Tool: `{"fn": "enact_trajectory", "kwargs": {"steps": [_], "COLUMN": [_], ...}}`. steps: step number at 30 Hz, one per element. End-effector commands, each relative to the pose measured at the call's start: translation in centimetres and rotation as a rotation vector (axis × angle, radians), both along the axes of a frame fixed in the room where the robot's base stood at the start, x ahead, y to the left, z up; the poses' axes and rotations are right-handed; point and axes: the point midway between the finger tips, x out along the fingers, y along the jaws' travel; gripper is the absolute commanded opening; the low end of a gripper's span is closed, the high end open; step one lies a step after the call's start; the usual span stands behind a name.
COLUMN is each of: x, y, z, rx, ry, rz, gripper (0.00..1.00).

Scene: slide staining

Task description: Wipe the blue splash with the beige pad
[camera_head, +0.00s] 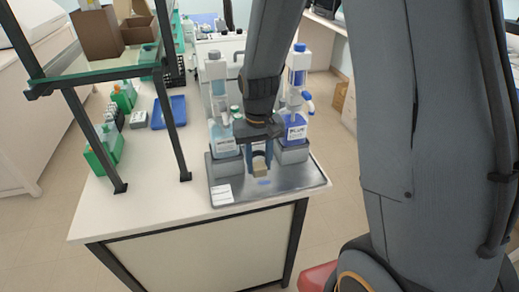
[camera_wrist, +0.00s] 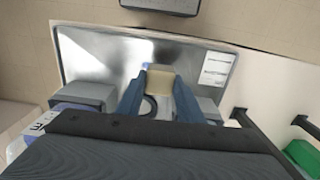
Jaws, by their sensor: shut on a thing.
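My gripper (camera_head: 259,164) is shut on the beige pad (camera_head: 259,170) over the metal tray (camera_head: 305,188). In the wrist view the pad (camera_wrist: 160,80) sits between the two blue-grey fingers of my gripper (camera_wrist: 160,78). The blue splash (camera_head: 264,182) is a small mark on the tray just below the pad in the head view. I cannot tell whether the pad touches the tray.
Two dispenser bottles, one with pale blue liquid (camera_head: 222,138) and one with dark blue (camera_head: 296,130), stand on grey blocks at the tray's back. A white label (camera_head: 222,195) lies at the tray's front left. A shelf frame (camera_head: 90,135) stands left; bare white table (camera_head: 150,205) lies in front.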

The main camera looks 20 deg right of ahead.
Motion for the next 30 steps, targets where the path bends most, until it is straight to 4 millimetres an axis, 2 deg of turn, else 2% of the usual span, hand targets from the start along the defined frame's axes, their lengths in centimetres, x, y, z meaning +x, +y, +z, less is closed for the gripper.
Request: {"fn": "enact_trajectory", "kwargs": {"steps": [3,10,30], "x": [-0.1,-0.1,0.0], "y": [0.0,0.0,0.0], "z": [1.4,3.1,3.3], "rx": [0.000,0.000,0.000], "ry": [0.000,0.001,0.000], "rz": [0.000,0.000,0.000], "gripper": [0.12,0.12,0.12]}}
